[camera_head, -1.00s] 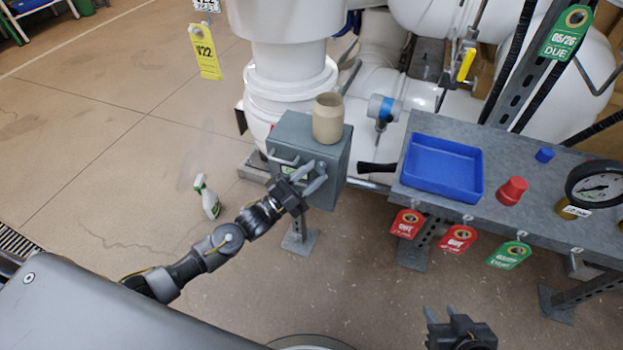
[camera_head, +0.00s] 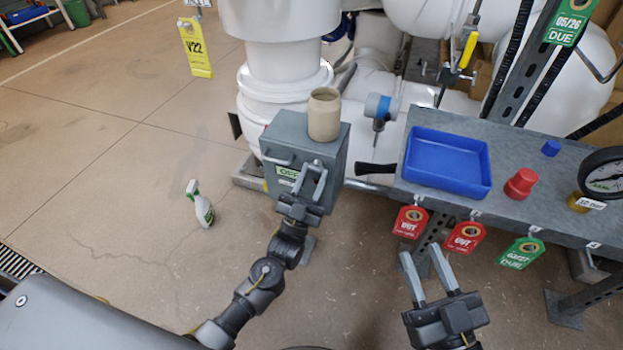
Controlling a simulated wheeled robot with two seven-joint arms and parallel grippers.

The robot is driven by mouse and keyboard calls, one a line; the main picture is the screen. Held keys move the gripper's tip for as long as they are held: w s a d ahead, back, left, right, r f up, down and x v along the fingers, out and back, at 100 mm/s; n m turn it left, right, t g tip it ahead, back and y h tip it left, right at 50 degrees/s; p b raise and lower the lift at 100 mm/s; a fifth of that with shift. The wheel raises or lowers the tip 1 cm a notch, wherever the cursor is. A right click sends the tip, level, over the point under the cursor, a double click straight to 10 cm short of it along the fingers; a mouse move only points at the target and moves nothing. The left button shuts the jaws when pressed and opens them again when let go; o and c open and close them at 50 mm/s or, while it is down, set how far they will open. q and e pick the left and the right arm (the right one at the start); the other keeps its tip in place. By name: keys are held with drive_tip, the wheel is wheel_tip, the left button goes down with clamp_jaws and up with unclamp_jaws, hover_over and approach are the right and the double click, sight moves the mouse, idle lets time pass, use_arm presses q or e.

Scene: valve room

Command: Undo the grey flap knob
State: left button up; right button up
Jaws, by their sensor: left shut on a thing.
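The grey box (camera_head: 335,165) stands on a post with a green label (camera_head: 287,172) on its front face and a bar handle (camera_head: 276,158) at the upper left of that face. My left gripper (camera_head: 312,172) is at the right part of this front face, its two fingers pointing up at it. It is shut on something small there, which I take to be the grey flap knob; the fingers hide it. The flap looks closed. My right gripper (camera_head: 422,252) is open and empty, low in front of the bench, apart from everything.
A beige cup (camera_head: 324,115) stands on top of the box. To the right, a metal bench (camera_head: 521,163) holds a blue tray (camera_head: 488,186), a red cone (camera_head: 521,184) and a gauge (camera_head: 606,174); tags hang from its front edge. A spray bottle (camera_head: 202,207) is on the floor at left.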

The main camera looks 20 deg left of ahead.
use_arm(q)
drive_tip(key=shift+n+y, duration=0.7)
use_arm(e)
drive_tip(key=shift+d+r, duration=0.1)
drive_tip(key=shift+r, duration=0.05)
use_arm(q)
drive_tip(key=o, duration=1)
drive_tip(key=v, duration=1.1)
drive_tip(key=shift+w+d+f+b, duration=0.1)
drive_tip(key=shift+w+b, duration=0.1)
drive_tip(key=shift+b, duration=0.1)
use_arm(e)
drive_tip(key=shift+d+r+t, duration=0.2)
drive_tip(key=shift+r+t, duration=0.1)
drive_tip(key=shift+t, duration=0.3)
drive_tip(key=shift+w, duration=0.1)
